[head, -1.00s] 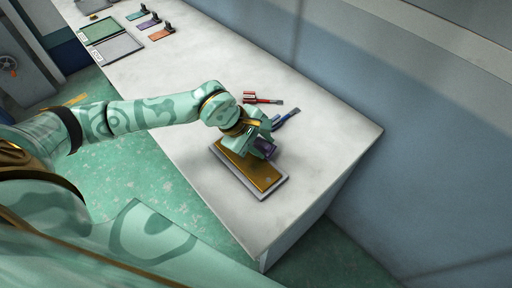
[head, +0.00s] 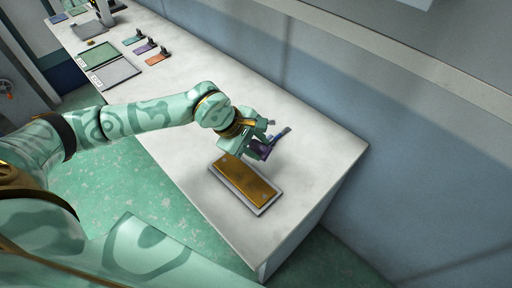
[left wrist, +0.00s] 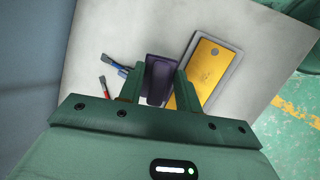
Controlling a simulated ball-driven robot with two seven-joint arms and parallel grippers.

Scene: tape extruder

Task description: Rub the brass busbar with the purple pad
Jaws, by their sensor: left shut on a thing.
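The brass busbar (head: 250,182) is a flat golden bar lying on a pale grey plate (head: 220,175) on the counter. In the left wrist view the busbar (left wrist: 208,68) lies to the right of the gripper. My left gripper (head: 257,145) is shut on the purple pad (head: 262,151), just beyond the busbar's far side. The pad (left wrist: 160,80) shows dark purple between the two fingers in the left wrist view. The pad looks apart from the busbar; its height above the counter is hard to tell. My right gripper is not in view.
A blue-handled tool (head: 279,135) lies just beyond the gripper; a red-handled tool (left wrist: 104,88) lies near it. Green and grey trays (head: 115,72) and several coloured pads with dark handles (head: 145,48) lie up the counter. The counter's near right end is clear.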

